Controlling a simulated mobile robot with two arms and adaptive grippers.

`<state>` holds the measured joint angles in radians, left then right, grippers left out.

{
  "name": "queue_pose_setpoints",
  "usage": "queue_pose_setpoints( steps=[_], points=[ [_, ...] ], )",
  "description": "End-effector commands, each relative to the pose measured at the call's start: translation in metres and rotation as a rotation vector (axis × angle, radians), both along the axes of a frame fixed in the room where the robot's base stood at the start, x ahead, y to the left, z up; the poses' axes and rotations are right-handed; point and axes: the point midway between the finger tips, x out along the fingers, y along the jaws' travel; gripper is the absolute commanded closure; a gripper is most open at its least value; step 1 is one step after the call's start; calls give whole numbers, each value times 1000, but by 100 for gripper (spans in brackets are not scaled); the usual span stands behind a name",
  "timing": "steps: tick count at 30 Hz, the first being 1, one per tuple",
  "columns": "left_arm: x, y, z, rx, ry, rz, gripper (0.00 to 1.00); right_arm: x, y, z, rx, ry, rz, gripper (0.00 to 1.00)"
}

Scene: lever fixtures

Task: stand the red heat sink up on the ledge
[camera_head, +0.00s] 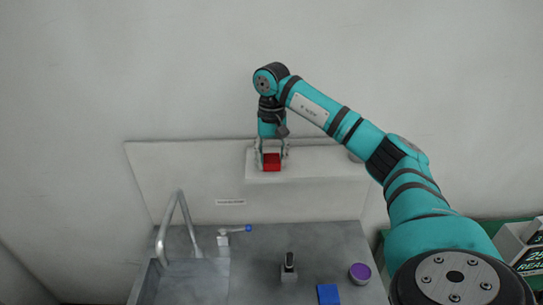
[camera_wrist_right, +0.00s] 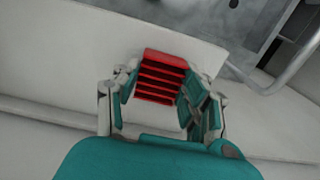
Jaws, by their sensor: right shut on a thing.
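The red heat sink (camera_head: 272,162) is at the white ledge (camera_head: 325,168) on the back panel, toward the ledge's left end. In the right wrist view the heat sink (camera_wrist_right: 162,76) shows its parallel fins between the fingers. My right gripper (camera_head: 271,158) points down at the ledge and is shut on the heat sink; the wrist view shows its fingers (camera_wrist_right: 160,92) on both sides of it. I cannot tell whether the heat sink touches the ledge. My left gripper is not in view.
A round grey object (camera_head: 354,157) is at the ledge's right end. The ledge's middle is clear.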

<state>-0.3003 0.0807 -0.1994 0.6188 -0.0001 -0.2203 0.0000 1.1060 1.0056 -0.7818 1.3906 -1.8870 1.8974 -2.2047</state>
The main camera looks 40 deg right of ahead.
Motion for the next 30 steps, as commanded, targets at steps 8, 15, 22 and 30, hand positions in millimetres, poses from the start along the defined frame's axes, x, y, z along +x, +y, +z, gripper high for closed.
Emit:
queue_pose_setpoints(
  steps=[8,15,22,30],
  points=[
    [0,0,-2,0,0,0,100,0,0,-3,0,0,0,42],
    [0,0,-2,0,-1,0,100,0,0,-3,0,0,0,34],
    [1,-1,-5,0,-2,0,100,1,0,5,1,-3,0,34],
    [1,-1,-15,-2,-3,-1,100,1,0,59,-1,-6,-1,34]
  ],
)
